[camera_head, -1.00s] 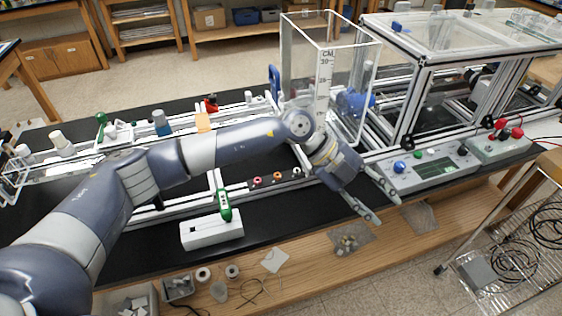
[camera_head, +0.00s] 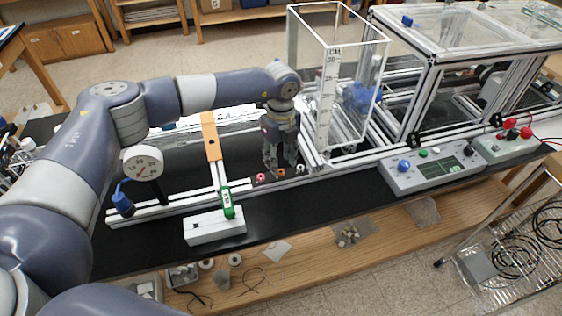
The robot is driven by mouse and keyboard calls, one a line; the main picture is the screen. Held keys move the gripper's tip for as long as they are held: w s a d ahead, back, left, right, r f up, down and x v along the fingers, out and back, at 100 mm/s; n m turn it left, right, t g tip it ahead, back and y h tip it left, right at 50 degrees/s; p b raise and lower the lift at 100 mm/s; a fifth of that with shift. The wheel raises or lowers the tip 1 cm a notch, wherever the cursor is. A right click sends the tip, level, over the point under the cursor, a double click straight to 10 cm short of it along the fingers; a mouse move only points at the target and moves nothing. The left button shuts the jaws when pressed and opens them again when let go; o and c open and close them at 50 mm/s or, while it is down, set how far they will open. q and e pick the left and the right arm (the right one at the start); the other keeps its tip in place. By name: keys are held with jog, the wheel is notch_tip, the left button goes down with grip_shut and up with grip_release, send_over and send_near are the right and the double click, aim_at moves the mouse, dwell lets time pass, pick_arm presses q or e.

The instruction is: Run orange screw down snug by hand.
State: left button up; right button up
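The small orange screw (camera_head: 281,172) stands at the front rail of the extrusion frame (camera_head: 180,204), between a red one (camera_head: 260,177) and a pale one (camera_head: 300,169). My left gripper (camera_head: 282,168) points down just behind and over the orange screw. Its two fingers are apart, with nothing visible held between them. I cannot tell whether a finger touches the screw or how deep the screw sits. My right gripper is not in view.
A clear tall box (camera_head: 352,95) stands right of the gripper. A control box with a screen (camera_head: 432,168) sits further right. An orange plate (camera_head: 211,139) lies across the frame. A gauge (camera_head: 143,162) stands at left.

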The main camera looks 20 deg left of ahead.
aim_at(281, 174)
pick_arm(q)
jog(key=shift+f+p, duration=0.3)
jog(key=shift+f, duration=1.4)
grip_shut()
